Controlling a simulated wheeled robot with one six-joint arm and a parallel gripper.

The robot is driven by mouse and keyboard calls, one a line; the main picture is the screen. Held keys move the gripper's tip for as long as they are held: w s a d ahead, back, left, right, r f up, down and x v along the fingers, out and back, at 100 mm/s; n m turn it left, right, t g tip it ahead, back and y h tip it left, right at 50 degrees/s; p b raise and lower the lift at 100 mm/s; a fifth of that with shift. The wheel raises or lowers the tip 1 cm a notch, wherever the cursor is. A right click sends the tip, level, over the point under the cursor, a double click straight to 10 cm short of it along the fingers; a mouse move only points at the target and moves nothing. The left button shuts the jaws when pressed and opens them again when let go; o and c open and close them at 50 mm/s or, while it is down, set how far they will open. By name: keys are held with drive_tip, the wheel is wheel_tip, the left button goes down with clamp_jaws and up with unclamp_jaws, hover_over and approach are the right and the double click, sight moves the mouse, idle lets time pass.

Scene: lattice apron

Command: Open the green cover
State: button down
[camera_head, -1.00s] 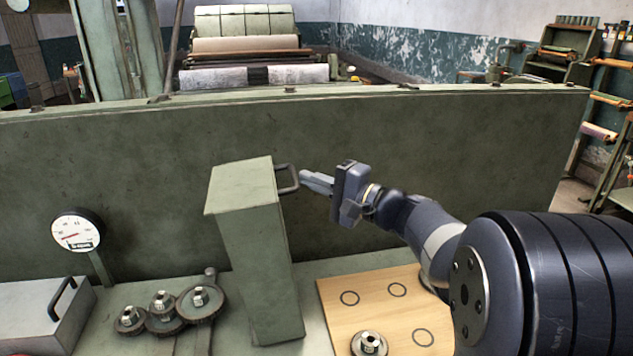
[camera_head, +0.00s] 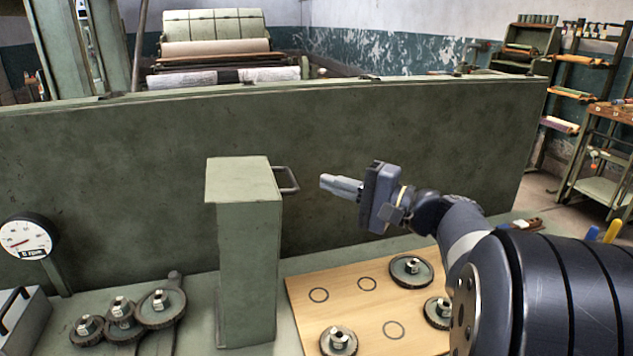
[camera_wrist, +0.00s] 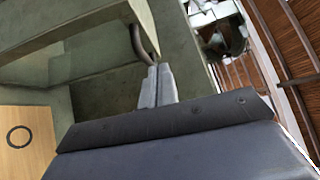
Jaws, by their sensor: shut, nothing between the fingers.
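The green cover (camera_head: 247,255) is a tall, upright box standing on the green bench, with a dark bar handle (camera_head: 288,180) on its upper right side. It appears closed, and what is behind or inside it is hidden. My gripper (camera_head: 324,182) is shut and empty, to the right of the handle with a visible gap in the head view. In the wrist view my shut fingertips (camera_wrist: 157,72) appear close below the curved handle (camera_wrist: 141,45); the exact gap in depth is hard to tell.
A wooden board (camera_head: 375,310) with printed circles and several gears lies right of the cover. Meshed gears (camera_head: 122,315) sit to its left, near a round gauge (camera_head: 27,237). A long green panel (camera_head: 400,130) stands behind.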

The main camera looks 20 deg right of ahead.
drive_tip(key=shift+s+d, duration=0.3)
drive_tip(key=shift+d, duration=0.05)
drive_tip(key=shift+w+a, duration=0.1)
